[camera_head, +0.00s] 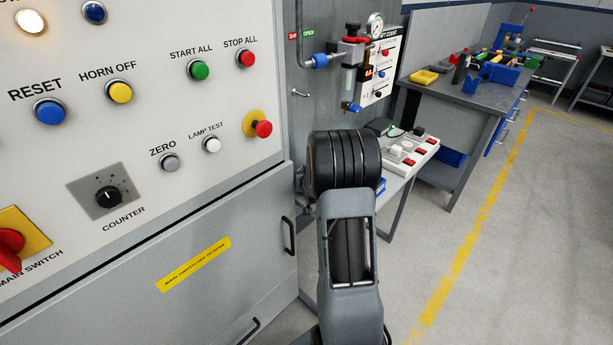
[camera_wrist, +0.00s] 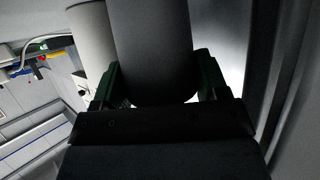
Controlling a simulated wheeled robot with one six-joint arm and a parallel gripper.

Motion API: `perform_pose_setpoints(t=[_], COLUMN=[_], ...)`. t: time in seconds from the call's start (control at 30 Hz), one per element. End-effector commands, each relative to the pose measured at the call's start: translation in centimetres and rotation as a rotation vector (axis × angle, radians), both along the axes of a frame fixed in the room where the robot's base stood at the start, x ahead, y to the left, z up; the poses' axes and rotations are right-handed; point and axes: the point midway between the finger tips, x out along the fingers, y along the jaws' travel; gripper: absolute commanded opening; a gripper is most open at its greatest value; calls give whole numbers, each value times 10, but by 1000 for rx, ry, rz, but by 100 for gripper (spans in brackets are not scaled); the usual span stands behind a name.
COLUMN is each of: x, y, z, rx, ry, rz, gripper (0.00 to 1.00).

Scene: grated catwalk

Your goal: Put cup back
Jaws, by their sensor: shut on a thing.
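In the wrist view, my gripper (camera_wrist: 155,88) has its two green-edged fingers on either side of a dark grey rounded cylinder, which looks like the cup (camera_wrist: 152,45). The fingers are shut on it. Its upper part runs out of the picture, so its rim and any handle are not seen. A paler cylinder (camera_wrist: 92,35) stands close to its left, partly hidden. In the head view, my arm blocks the gripper, and no cup shows there.
A control cabinet (camera_head: 225,225) with buttons fills the left of the head view. A side table with red switches (camera_head: 408,150) stands behind my arm. A workbench (camera_head: 460,90) stands beyond it. The floor (camera_head: 530,240) at right is clear, with a yellow line.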

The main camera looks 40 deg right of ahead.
Motion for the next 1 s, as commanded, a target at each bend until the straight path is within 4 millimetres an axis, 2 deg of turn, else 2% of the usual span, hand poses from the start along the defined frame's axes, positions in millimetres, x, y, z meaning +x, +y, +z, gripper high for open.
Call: perform_pose_setpoints(t=[0.4,0.43,0.53,0.87,1.0], x=[0,0,0,0,-16], y=[0,0,0,0,7], z=[-5,-4,-3,2,10], rx=[0,0,0,0,-2], ry=[-1,-1,-1,-1,-3], rz=[0,0,0,0,-1], gripper=[41,68,78,78,78])
